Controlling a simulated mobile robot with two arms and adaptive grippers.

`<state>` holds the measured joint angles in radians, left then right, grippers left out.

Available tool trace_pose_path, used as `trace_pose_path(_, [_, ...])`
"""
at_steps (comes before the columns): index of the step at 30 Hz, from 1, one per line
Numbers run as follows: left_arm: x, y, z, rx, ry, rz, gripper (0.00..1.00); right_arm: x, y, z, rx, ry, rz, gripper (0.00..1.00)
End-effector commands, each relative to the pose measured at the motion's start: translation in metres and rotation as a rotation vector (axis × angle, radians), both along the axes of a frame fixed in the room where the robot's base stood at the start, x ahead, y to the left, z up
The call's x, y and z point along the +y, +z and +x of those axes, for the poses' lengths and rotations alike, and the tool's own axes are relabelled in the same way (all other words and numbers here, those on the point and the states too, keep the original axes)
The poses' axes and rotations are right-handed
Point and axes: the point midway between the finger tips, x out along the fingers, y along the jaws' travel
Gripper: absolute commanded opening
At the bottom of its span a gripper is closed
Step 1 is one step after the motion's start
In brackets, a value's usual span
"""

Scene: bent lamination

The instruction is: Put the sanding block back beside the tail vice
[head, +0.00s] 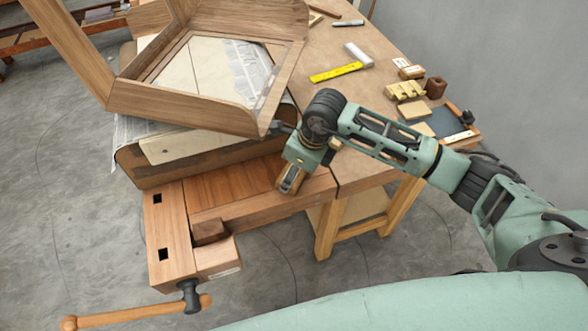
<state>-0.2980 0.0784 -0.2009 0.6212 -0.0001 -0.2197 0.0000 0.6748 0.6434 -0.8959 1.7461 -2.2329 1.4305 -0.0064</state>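My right arm comes in from the right, and its gripper (290,180) points down over the bench's front edge, to the right of the tail vice (178,235). A tan-brown shape shows at its fingertips; I cannot tell whether this is a held block or part of the fingers. A small dark brown block (210,231) sits at the tail vice, in the corner by its jaw, apart from the gripper. I cannot tell for sure whether it is the sanding block. My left gripper is not in view.
A large wooden frame (180,118) stands over a curved form (150,172) on the bench. The vice handle (135,313) juts out in front.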

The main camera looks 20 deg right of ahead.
Motion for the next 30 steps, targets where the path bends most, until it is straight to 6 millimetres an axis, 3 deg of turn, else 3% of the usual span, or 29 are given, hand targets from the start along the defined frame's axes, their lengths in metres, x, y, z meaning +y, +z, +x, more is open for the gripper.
trace_pose_path(1, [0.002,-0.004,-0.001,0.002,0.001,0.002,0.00,0.000,-0.003,0.000,0.000,0.000,0.000,0.45])
trace_pose_path(2, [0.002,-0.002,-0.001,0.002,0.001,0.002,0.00,0.000,-0.002,0.000,0.000,0.000,0.000,0.72])
trace_pose_path(7, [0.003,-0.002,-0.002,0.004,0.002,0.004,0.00,0.000,-0.001,0.000,0.001,0.000,-0.001,0.87])
trace_pose_path(22, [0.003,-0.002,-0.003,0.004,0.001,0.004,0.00,-0.002,0.008,0.000,-0.003,-0.001,0.001,0.89])
trace_pose_path(30, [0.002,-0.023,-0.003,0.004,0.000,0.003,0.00,-0.014,0.061,-0.010,-0.006,0.000,-0.001,0.89])
